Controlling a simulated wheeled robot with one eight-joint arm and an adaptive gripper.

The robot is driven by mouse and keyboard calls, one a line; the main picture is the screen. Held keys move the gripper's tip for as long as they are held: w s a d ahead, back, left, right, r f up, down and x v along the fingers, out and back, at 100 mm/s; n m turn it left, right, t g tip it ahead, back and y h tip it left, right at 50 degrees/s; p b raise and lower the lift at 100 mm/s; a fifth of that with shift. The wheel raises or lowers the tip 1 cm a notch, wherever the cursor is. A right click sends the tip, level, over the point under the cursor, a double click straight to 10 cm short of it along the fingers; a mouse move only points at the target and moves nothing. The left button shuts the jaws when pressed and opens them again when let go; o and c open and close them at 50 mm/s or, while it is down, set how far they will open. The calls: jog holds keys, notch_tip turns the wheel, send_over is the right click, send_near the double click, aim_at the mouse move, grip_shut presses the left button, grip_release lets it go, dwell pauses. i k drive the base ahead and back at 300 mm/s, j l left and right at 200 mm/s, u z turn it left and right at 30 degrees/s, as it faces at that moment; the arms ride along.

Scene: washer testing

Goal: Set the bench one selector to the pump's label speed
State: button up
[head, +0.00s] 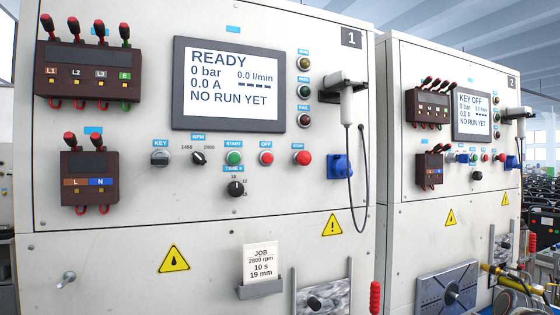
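Bench one's RPM selector (199,158) is a small black knob on the white panel marked 1. It sits between the labels 1450 on its left and 2900 on its right. Its pointer is too small to tell for certain which label it faces. The display (229,84) above reads READY, 0 bar, 0.0 A, 0.0 l/min, NO RUN YET. No pump speed label is readable. My gripper is not in view.
Beside the selector are a key switch (160,153), a green START button (234,157), OFF (266,158) and red STOP (303,158) buttons, with a time knob (236,188) below. Bench two (455,180) stands right.

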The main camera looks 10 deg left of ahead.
aim_at(198, 159)
jog(key=u, duration=1.25)
